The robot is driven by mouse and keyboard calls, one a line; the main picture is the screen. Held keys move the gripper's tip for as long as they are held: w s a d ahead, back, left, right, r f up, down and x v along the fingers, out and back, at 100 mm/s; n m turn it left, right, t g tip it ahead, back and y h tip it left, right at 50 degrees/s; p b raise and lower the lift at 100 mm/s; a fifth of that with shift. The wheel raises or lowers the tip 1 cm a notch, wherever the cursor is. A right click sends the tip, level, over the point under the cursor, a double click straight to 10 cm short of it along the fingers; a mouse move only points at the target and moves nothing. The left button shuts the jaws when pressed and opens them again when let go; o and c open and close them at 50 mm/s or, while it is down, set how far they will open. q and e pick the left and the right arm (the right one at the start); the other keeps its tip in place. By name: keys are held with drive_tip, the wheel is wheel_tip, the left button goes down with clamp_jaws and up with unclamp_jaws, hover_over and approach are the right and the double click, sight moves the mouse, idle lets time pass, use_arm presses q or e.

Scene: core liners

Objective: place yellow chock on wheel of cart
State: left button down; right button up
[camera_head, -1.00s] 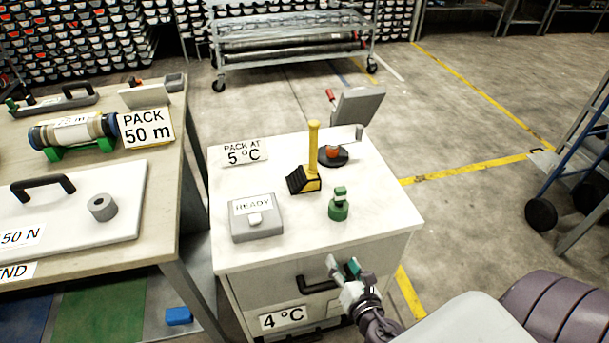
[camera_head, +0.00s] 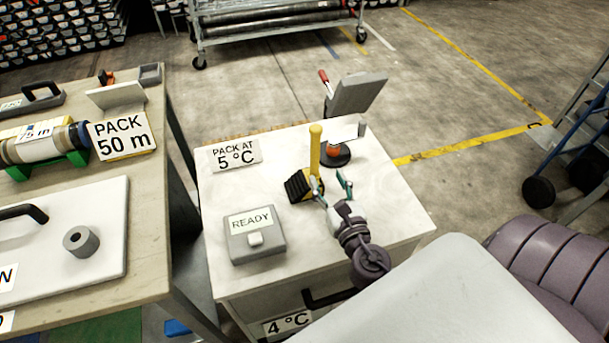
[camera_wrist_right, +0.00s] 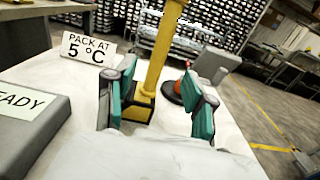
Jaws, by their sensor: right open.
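The yellow chock (camera_head: 315,150) stands on the white cabinet top, with an upright yellow handle and a black ribbed wedge face. It also shows in the right wrist view (camera_wrist_right: 158,50). My right gripper (camera_head: 331,186) is open just in front of and right of it. In the right wrist view its teal-padded fingers (camera_wrist_right: 160,106) are apart, with the chock appearing between and beyond them; contact is not visible. A wheeled metal cart (camera_head: 280,18) stands on the floor at the back, with dark wheels (camera_head: 199,63). My left gripper is out of view.
A grey READY box (camera_head: 254,234) and a PACK AT 5 °C sign (camera_head: 234,155) are on the cabinet top (camera_head: 225,190). A red-handled device (camera_head: 355,95) stands behind. A blue-framed wheeled stand (camera_head: 575,150) is at right. Floor between is clear.

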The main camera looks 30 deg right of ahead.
sight(317, 157)
drive_tip(key=x, duration=0.2)
drive_tip(key=shift+w+d+r, duration=0.15)
drive_tip(key=shift+w+d, duration=0.05)
drive_tip(key=shift+w, duration=0.15)
drive_tip(key=shift+w+p, duration=0.3)
drive_tip(key=shift+w, duration=0.05)
drive_tip(key=shift+w+d, duration=0.1)
drive_tip(key=shift+w, duration=0.15)
drive_tip(key=p+x, duration=0.1)
drive_tip(key=x, duration=0.3)
drive_tip(key=shift+w+d, duration=0.1)
drive_tip(key=shift+w, duration=0.2)
drive_tip(key=shift+w+f, duration=0.2)
drive_tip(key=shift+w, duration=0.1)
drive_tip(key=shift+c, duration=1.6)
clamp_jaws()
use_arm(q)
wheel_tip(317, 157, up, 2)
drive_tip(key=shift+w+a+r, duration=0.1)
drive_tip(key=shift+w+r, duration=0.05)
